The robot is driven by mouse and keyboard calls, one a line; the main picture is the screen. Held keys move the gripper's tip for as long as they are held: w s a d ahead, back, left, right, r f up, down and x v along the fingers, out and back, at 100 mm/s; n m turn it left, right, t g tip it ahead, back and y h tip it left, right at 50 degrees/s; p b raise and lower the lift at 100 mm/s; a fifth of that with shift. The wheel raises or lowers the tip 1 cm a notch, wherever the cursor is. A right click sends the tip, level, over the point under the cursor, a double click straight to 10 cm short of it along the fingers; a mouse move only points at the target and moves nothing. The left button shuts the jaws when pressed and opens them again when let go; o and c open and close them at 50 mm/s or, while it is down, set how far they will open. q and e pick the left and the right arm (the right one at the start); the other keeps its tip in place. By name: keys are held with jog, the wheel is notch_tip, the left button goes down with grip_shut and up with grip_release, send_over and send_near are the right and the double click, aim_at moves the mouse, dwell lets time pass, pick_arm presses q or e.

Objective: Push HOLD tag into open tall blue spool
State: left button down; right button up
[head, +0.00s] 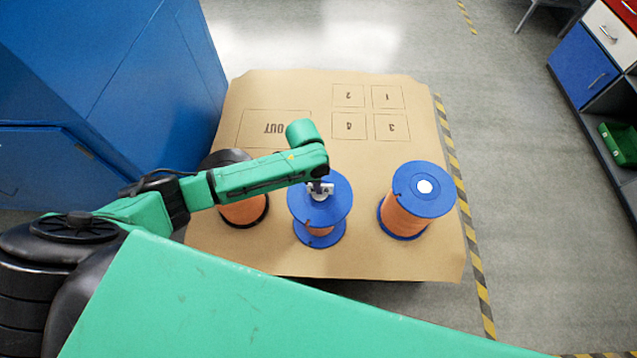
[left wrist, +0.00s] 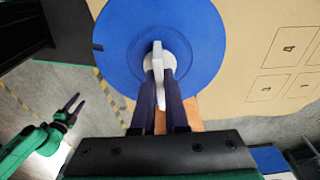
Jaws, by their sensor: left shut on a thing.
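The middle blue spool (head: 337,212), with blue flanges and an orange winding, stands upright on the brown board. Its blue top flange (left wrist: 200,45) fills the top of the left wrist view, with a pale hub at its centre. My left gripper (head: 319,188) is above this hub, shut on a white tag (left wrist: 158,62). The tag is seen edge-on over the hub; its lettering cannot be read, and I cannot tell how deep its lower end is. My right gripper (left wrist: 72,106) shows in the left wrist view, open and empty, away from the spools.
Another blue spool (head: 408,185) with a white centre stands to the right. A dark-topped orange spool (head: 244,210) is partly behind my left arm. The brown board (head: 290,90) has OUT and numbered squares, clear at the back. A blue cabinet (head: 120,70) stands close on the left.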

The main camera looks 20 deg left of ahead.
pick_arm(q)
jog(key=shift+f, duration=0.55)
dwell(0.4)
jog(key=c, duration=0.9)
grip_release()
jog(key=shift+f, duration=0.1)
jog(key=shift+o, duration=0.2)
notch_tip(320, 180, up, 14)
jog(key=a, duration=0.2)
jog(key=shift+s+r, duration=0.25)
